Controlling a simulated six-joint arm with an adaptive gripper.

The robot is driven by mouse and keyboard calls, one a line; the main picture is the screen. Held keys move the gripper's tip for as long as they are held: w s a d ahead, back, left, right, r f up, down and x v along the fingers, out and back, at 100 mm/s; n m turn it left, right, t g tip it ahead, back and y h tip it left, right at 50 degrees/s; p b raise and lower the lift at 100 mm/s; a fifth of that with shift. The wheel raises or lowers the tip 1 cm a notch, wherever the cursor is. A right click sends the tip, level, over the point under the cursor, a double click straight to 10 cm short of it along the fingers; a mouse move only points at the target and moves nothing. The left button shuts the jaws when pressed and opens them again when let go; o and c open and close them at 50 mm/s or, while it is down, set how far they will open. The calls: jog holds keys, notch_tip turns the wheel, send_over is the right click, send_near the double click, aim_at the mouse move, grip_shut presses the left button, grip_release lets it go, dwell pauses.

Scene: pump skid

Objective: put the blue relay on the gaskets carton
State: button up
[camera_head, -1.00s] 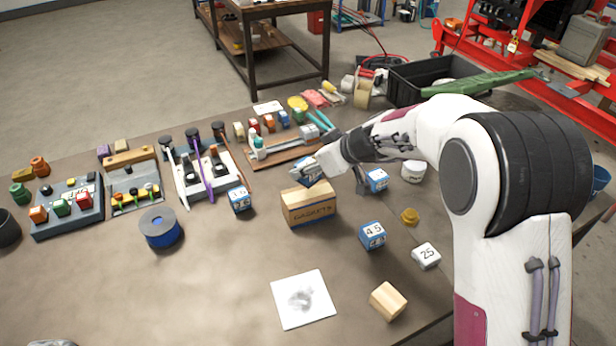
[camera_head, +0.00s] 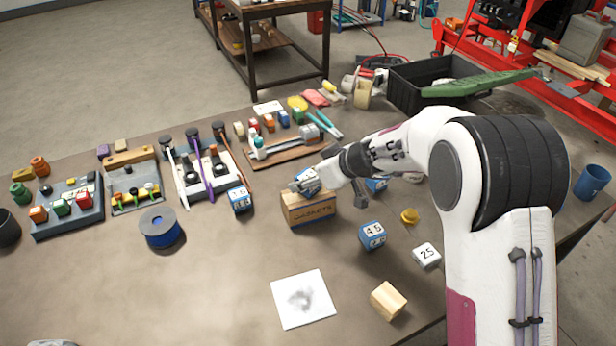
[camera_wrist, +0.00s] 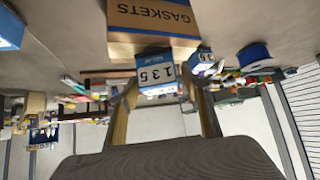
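My gripper (camera_head: 302,186) is over the carton's top and closed about the relay. The relay is at the carton's top surface, but I cannot tell whether it touches it.
Other blue number blocks (camera_head: 240,199) (camera_head: 372,236) stand left and right of the carton.

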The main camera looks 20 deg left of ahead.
dwell(0.4)
jog(key=shift+s+d+r, duration=0.1)
jog(key=shift+d+r, duration=0.25)
jog(key=shift+r, duration=0.2)
jog(key=v, duration=1.1)
dwell(0.5)
jog(key=s+d+r+m+h, duration=0.1)
jog(key=s+d+r+m, duration=0.25)
jog(key=s+d, duration=0.4)
jog(key=s+d+r+m+h, duration=0.2)
jog(key=s+d+r, duration=0.35)
jog(key=d, duration=0.25)
jog(key=s+d+f+m+t+h, duration=0.1)
jog(key=s+d+m+h, duration=0.4)
jog(key=s+d, duration=1.1)
jog(key=s+m+t, duration=0.1)
jog(key=s+m, duration=0.1)
jog(key=m, duration=0.1)
jog(key=shift+s+d+f, duration=0.2)
jog(key=shift+d+f, duration=0.1)
jog(key=shift+d, duration=0.1)
